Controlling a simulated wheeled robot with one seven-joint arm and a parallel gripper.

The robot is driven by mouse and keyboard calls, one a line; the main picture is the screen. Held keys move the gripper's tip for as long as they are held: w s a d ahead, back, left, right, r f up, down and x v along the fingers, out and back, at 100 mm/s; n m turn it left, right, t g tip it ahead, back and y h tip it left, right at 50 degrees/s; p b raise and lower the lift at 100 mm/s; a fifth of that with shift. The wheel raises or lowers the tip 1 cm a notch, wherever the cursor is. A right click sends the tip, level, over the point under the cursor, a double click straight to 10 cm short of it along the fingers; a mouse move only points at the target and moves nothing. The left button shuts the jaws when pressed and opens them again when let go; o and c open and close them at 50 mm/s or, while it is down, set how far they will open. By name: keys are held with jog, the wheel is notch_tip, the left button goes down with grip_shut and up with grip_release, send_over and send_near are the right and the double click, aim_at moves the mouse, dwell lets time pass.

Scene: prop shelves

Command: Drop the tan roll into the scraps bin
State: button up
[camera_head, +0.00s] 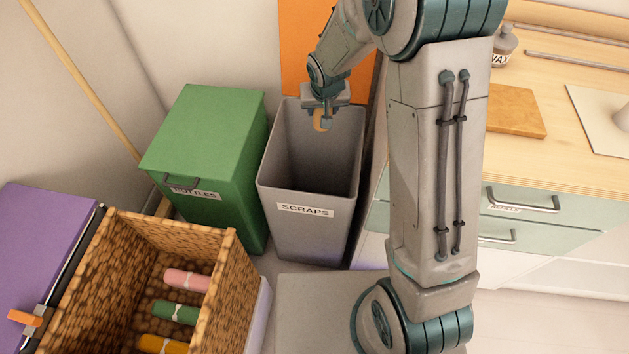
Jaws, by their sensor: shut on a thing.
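My gripper (324,117) is shut on the tan roll (319,123). It holds the roll over the mouth of the grey scraps bin, near its back edge. Part of the roll is hidden by the fingers. The scraps bin (299,238) is open at the top, stands on the floor and carries a label reading SCRAPS. The inside that I can see looks empty, but its bottom is in shadow.
A green lidded bin (213,125) labelled BOTTLES stands left of the scraps bin. A wicker basket (231,290) at the front left holds pink, green and orange rolls. A purple case (42,240) lies beside it. A counter with drawers (560,155) is at the right.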

notch_tip(320, 180, down, 6)
jog(key=b, duration=0.4)
jog(key=o, duration=1.1)
jog(key=shift+o, duration=0.2)
jog(key=shift+s, duration=0.1)
jog(key=p+v, duration=0.2)
jog(key=v, duration=1.2)
jog(key=shift+p, duration=0.3)
jog(key=shift+a+f, duration=0.1)
